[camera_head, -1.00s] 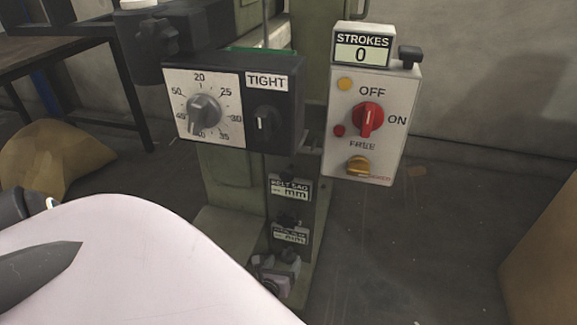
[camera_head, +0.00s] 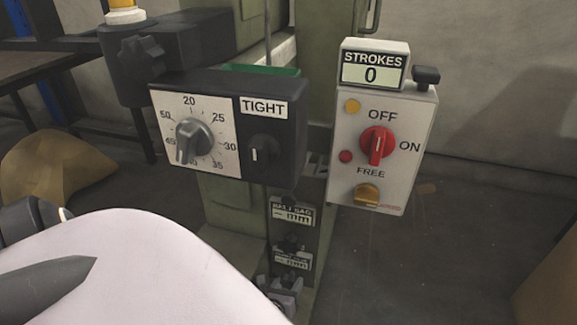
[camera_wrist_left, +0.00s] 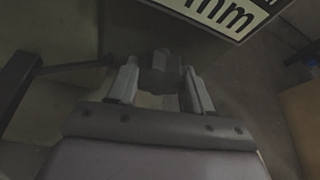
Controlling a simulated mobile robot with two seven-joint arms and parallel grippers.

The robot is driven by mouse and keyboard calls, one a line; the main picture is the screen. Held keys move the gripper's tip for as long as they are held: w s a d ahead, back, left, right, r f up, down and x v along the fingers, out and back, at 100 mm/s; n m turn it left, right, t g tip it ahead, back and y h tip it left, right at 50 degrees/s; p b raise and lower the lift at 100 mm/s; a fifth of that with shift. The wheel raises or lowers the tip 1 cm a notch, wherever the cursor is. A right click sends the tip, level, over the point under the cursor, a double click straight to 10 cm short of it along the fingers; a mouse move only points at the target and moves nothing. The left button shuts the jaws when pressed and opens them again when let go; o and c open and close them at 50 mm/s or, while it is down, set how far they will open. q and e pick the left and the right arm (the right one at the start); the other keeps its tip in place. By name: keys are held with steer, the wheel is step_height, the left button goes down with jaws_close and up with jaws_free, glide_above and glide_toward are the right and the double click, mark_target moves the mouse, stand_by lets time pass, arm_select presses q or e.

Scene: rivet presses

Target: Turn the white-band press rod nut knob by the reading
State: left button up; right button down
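A green press (camera_head: 228,170) carries a black post (camera_head: 133,75) with a white band (camera_head: 125,16) at the upper left. I cannot tell for sure which part is the rod nut knob. Two small "-- mm" readouts, the upper marked BELT SAG (camera_head: 291,212) and a lower one (camera_head: 291,262), sit low on the press with no number. A "mm" plate fills the top right of the wrist view (camera_wrist_left: 232,12). My left gripper (camera_head: 283,292) is low by the lower readout, partly hidden by my pale arm. In the wrist view its fingers (camera_wrist_left: 160,88) stand apart around a dark piece; contact is unclear.
A dial box (camera_head: 222,125) has a grey pointer near 40 and a knob at TIGHT.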

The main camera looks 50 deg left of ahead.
arm_select(q)
steer(key=c, duration=0.4)
steer(key=shift+o, duration=0.2)
steer(key=shift+r, duration=0.1)
steer(key=shift+m+y+p, duration=0.3)
steer(key=shift+m+p, duration=0.05)
steer(key=shift+m, duration=0.15)
arm_select(e)
steer(key=shift+a+f+g, duration=0.15)
steer(key=shift+f+g, duration=0.15)
steer(key=shift+f, duration=0.1)
arm_select(q)
steer(key=o, duration=1)
arm_select(e)
steer(key=shift+w+r, duration=0.1)
steer(key=shift+r, duration=0.1)
steer(key=shift+r, duration=0.1)
